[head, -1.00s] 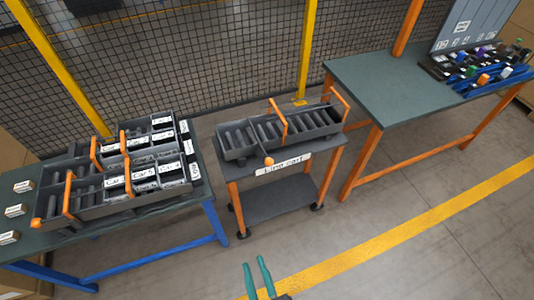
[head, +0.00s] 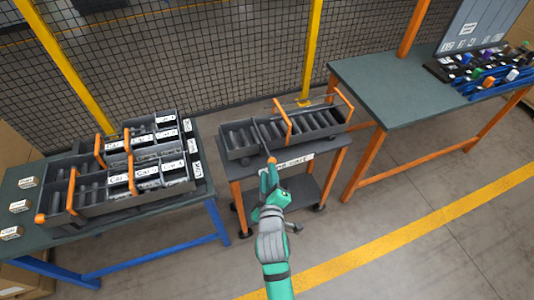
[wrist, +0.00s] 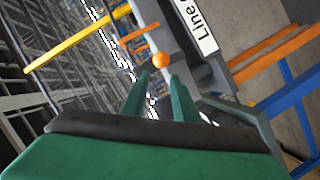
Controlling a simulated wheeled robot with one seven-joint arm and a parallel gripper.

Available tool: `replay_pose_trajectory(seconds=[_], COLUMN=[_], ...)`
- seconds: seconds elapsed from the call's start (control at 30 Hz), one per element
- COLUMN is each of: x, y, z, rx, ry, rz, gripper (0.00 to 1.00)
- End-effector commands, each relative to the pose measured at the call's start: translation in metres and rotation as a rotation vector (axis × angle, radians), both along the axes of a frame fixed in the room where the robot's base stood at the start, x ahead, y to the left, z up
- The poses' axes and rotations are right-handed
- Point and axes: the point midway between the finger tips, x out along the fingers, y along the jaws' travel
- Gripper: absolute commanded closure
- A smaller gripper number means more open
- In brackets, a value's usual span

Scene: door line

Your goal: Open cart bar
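The line cart (head: 233,167) stands in the middle of the head view, with a grey divided tray (head: 240,152) on its top. An orange ball knob (head: 271,160) sits at the cart's front edge; it also shows in the wrist view (wrist: 161,60). The bar behind the knob is hard to make out. My gripper (head: 269,174) is just in front of the knob. In the wrist view its two green fingers (wrist: 161,78) are apart, with the knob just beyond the tips and lined up with the gap. I cannot tell whether they touch it. The fingers partly cover the cart's label.
A blue-legged table (head: 218,222) with labelled trays stands at left. An orange-legged table (head: 385,95) with a rack of coloured items stands at right. A mesh fence (head: 200,50) runs behind. The floor in front is open, with a yellow line (head: 420,235).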

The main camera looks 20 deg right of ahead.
Motion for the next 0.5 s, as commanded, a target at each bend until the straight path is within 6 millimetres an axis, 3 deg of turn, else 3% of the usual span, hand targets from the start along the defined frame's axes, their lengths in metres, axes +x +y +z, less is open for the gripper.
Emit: replay_pose_trajectory(seconds=[0.17,0.5], x=[0.016,0.067], y=[-0.004,-0.018], z=[-0.003,-0.015], rx=[0.000,0.002], ry=[-0.001,-0.003], rz=[0.001,0.001], gripper=[0.74,0.74])
